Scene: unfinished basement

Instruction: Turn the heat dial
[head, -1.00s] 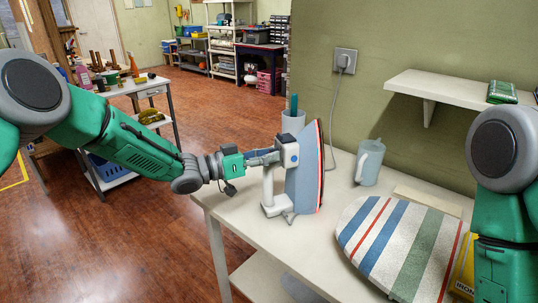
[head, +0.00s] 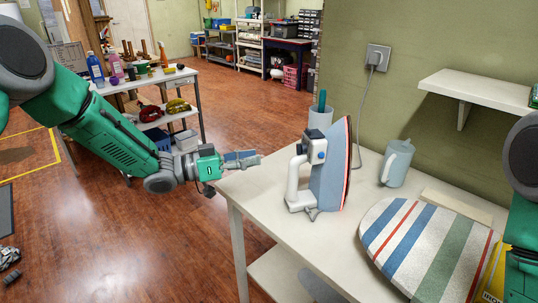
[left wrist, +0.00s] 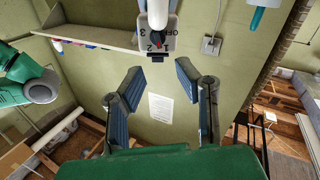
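A blue iron (head: 329,180) with a white handle (head: 293,182) stands upright on the white table, its soleplate facing right.
The table (head: 254,183) also bears a striped ironing board (head: 432,248), a grey-blue jug (head: 397,164) and a cup (head: 320,116). A wall shelf (head: 475,85) hangs above, beside an outlet with a cord (head: 375,60).

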